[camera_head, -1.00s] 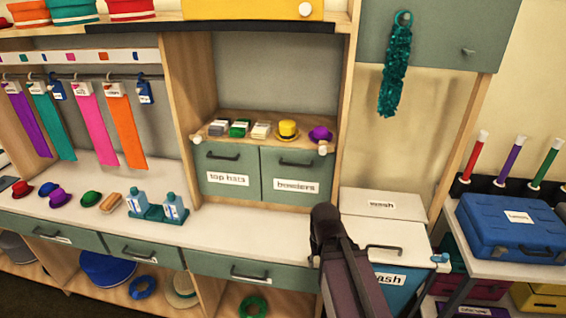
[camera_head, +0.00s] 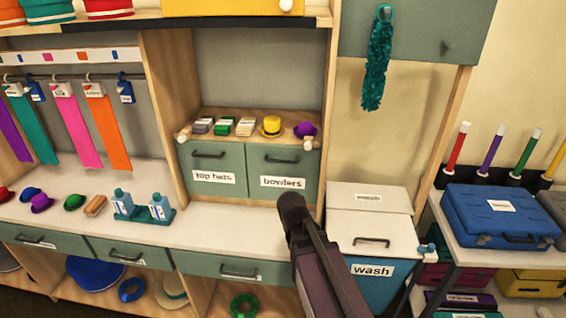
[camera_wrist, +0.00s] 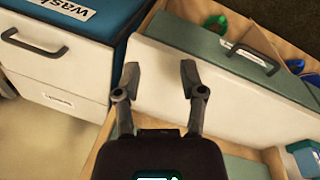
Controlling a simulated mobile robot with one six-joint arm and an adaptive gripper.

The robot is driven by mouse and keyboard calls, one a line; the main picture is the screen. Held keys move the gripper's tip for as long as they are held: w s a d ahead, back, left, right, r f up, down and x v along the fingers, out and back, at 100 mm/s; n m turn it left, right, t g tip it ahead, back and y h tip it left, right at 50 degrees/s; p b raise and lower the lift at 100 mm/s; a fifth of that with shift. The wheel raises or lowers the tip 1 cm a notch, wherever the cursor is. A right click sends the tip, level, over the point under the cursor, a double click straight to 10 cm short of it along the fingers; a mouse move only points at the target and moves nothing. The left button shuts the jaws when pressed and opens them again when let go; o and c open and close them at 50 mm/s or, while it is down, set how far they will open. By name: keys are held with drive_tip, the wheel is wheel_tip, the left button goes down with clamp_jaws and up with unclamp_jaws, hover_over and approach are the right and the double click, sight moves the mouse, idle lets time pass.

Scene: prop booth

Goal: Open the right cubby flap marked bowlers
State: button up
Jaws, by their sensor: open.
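The bowlers flap (camera_head: 283,172) is the right of two green cubby fronts, with a dark bar handle above its white label. It looks closed in the head view. The top hats flap (camera_head: 212,170) beside it also looks closed. In the wrist view my gripper (camera_wrist: 160,80) is open and empty, its two fingers apart above the white counter. In the head view my dark arm end reaches up in front of the counter, below and slightly right of the bowlers flap. The fingertips cannot be made out there. A green strip at the bottom of the wrist view may be a flap.
Small hats and boxes sit on the shelf (camera_head: 240,135) above the flaps. The blue wash bin (camera_head: 370,275) stands right of the counter. A bottle tray (camera_head: 145,212) is left on the counter. Counter drawers (camera_head: 232,268) below have protruding handles. The counter before the flaps is clear.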

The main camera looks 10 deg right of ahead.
drive_tip(key=w+r+n+t+h, duration=0.1)
drive_tip(key=w+r+n+h, duration=0.1)
drive_tip(key=w+h, duration=0.3)
drive_tip(key=n+t+h, duration=0.4)
drive_tip(key=t+h, duration=0.2)
drive_tip(key=h, duration=0.2)
approach(280, 162)
drive_tip(key=v, duration=0.3)
drive_tip(key=shift+s+r, duration=0.1)
drive_tip(key=shift+d, duration=0.1)
drive_tip(key=b+x, duration=0.1)
drive_tip(key=x, duration=1.2)
drive_tip(key=shift+w+d+f+b, duration=0.25)
drive_tip(key=shift+d+b, duration=0.05)
drive_tip(key=shift+b, duration=0.1)
clamp_jaws()
